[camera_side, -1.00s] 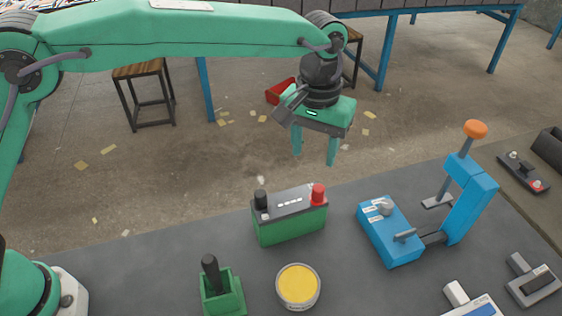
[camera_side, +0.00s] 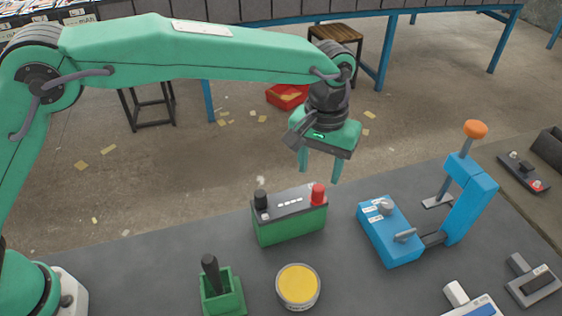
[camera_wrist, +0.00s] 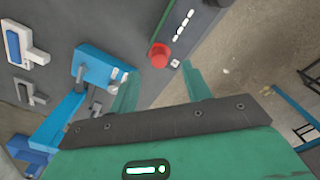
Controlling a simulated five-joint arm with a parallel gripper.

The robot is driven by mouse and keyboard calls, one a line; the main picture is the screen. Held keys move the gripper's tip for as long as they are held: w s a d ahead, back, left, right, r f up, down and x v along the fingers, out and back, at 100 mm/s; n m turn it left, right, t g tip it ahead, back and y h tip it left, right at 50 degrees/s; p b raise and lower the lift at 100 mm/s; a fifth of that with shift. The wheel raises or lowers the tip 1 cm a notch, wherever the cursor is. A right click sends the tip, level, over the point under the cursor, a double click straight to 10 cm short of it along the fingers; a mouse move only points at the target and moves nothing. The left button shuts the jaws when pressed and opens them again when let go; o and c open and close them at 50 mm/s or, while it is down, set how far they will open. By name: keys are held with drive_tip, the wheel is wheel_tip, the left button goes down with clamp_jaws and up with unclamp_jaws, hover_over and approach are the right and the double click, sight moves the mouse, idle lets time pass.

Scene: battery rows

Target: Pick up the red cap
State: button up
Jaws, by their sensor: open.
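The red cap (camera_side: 318,194) stands on the right end of the green and dark grey battery (camera_side: 290,222) in the side view. In the wrist view the red cap (camera_wrist: 159,55) shows just beyond and between the fingertips. My gripper (camera_side: 319,176) is open and empty, its fingers pointing down above and near the red cap, apart from it. The gripper (camera_wrist: 158,72) also shows in the wrist view with its fingers spread. A black cap (camera_side: 261,199) stands on the battery's left end.
A blue lever press (camera_side: 470,195) with an orange knob stands right of the battery. A yellow-topped tin (camera_side: 298,285) and a green holder with a black handle (camera_side: 222,290) are in front. The grey table (camera_side: 130,275) is bare at left.

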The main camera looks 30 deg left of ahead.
sight(319, 188)
drive_tip(key=shift+w+f, duration=0.15)
drive_tip(key=shift+f, duration=2.3)
drive_tip(key=shift+d, duration=0.1)
drive_tip(key=c, duration=1)
